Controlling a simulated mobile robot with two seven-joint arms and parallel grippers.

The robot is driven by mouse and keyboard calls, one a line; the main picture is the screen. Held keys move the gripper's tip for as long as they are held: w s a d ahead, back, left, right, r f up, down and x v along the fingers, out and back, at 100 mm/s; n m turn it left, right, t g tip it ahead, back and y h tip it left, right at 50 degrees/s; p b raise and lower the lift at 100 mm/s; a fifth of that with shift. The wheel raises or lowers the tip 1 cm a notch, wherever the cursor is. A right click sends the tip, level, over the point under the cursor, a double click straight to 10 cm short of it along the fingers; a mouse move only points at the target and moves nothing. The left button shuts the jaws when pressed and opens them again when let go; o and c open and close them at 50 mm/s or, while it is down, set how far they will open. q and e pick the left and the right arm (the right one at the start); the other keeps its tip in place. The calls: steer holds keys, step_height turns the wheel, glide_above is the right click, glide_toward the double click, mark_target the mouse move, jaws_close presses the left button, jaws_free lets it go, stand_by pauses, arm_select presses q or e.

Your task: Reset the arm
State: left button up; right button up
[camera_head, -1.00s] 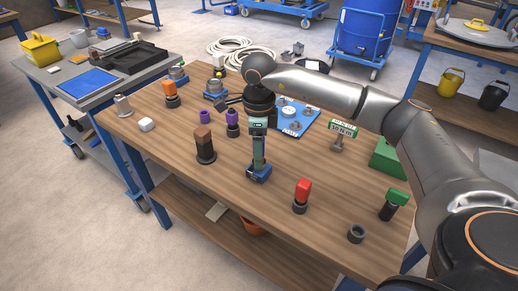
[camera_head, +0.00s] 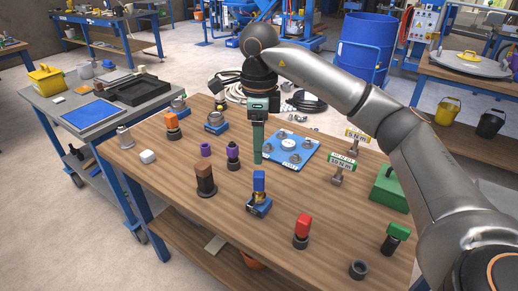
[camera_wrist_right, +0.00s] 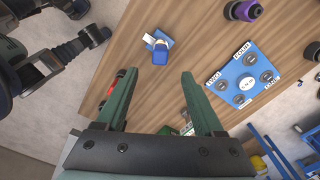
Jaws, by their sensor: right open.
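My right gripper (camera_head: 257,150) hangs fingers-down above the wooden table, left of the blue four-post plate (camera_head: 290,151). In the right wrist view its green fingers (camera_wrist_right: 158,75) are spread apart with nothing between them. A blue-topped piece (camera_head: 259,182) stands upright in a small blue base (camera_head: 259,208) in front of the gripper, apart from it; it also shows beyond the fingertips in the wrist view (camera_wrist_right: 160,53). My right arm reaches in from the right over the table. My left gripper is in neither view.
Red-topped (camera_head: 303,227), brown-topped (camera_head: 205,180), purple-topped (camera_head: 233,152) and green-topped (camera_head: 396,233) pieces stand on the table. A green box (camera_head: 390,188) and two labelled stands (camera_head: 343,167) are at the right. A grey cart (camera_head: 60,115) adjoins at the left.

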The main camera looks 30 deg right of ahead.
stand_by(0.8)
steer(key=s+a+f+n+g+y+p, duration=0.1)
steer(key=s+a+f+y, duration=0.2)
steer(key=a, duration=0.6)
steer(key=s+a+f+g+y+p, duration=0.1)
steer(key=a+f+y, duration=0.3)
steer(key=a, duration=0.5)
steer(key=s+a+r+m+t+y+p, duration=0.25)
steer(key=a+r+m+y, duration=0.45)
steer(key=a+m+y, duration=0.45)
steer(key=w+d+f+m+t+h+p, duration=0.2)
steer(key=d+f+m+t+h, duration=0.25)
steer(key=m+t, duration=0.5)
steer(key=w+d+f+m+t+h+p, duration=0.15)
steer(key=d+f+m+t+h, duration=0.4)
steer(key=m, duration=0.75)
steer(key=s+d+f+m+g+h, duration=0.3)
steer(key=s+f+m, duration=0.2)
steer(key=s+f, duration=0.3)
steer(key=s+d+f+m+g+h+p, duration=0.1)
steer(key=s+d+f+m+g+h, duration=0.2)
steer(key=s+f+m, duration=0.3)
step_height(320, 180, down, 5)
steer(key=s, duration=0.2)
steer(key=shift+s+d+r+p, duration=0.2)
steer(key=shift+s+d+p, duration=0.1)
steer(key=shift+s+d, duration=0.05)
